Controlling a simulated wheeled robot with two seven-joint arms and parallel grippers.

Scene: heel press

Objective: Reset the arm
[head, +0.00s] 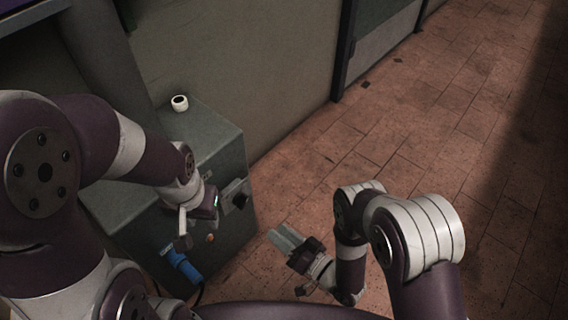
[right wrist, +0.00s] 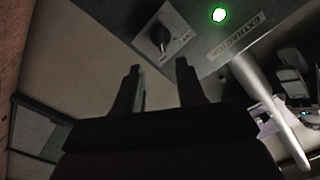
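My left gripper (head: 208,207) is at the front of a grey-green box (head: 218,150), close to its panel. The arm hides part of it, and its fingers are too small and dark to read. My right gripper (head: 285,240) is low, to the right of the box and apart from it. In the right wrist view its two dark fingers (right wrist: 158,90) stand apart with nothing between them. Beyond them is a black rotary switch (right wrist: 160,38) on a light plate, which also shows in the head view (head: 239,200).
A lit green lamp (right wrist: 219,15) and a label reading EXTRACTOR (right wrist: 234,36) are beside the switch. A pale bar (right wrist: 275,110) extends from the panel. A blue connector (head: 184,266) hangs low. The tiled floor (head: 440,130) is clear at right.

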